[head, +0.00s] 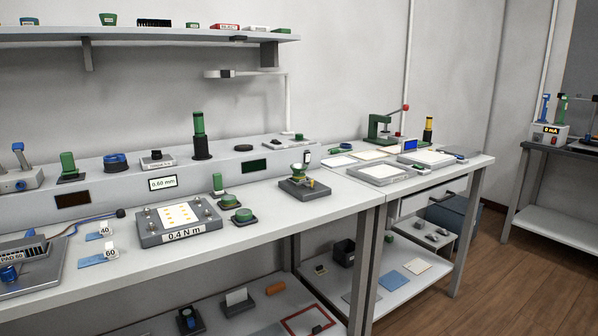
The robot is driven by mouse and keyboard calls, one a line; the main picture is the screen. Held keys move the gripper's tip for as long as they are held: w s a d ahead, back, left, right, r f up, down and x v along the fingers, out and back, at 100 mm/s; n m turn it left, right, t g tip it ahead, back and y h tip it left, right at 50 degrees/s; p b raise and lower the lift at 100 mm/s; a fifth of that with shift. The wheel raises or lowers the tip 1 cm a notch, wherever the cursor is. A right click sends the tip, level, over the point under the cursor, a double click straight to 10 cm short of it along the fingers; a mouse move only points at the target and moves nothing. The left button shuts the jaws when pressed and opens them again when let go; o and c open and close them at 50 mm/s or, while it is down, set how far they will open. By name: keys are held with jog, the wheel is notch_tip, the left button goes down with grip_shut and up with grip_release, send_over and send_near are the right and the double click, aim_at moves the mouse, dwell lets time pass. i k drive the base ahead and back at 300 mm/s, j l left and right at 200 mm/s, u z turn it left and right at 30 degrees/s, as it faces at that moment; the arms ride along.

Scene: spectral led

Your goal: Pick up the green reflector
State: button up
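No single green reflector can be told for certain in the head view. A small pale-green, bowl-like piece (300,170) sits on top of a grey fixture (312,190) with a brass-coloured part, near the bench's right end. Two low green round pieces on dark bases, one farther back (230,201) and one nearer (243,216), lie left of that fixture. A green tapered cup (108,19) stands on the wall shelf. My gripper is not in view.
A grey plate labelled 0.4 N m (178,224) and blue pads (90,260) lie on the left bench (290,228). A raised ledge (130,184) runs behind. A second table (455,167) holds trays and a green press (380,127). Wooden floor (510,270) is clear at right.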

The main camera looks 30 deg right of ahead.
aim_at(299, 170)
jog(key=z, duration=1.1)
jog(key=i+l+z, duration=0.3)
jog(key=i, duration=0.3)
jog(key=i+z, duration=0.25)
jog(key=i, duration=0.35)
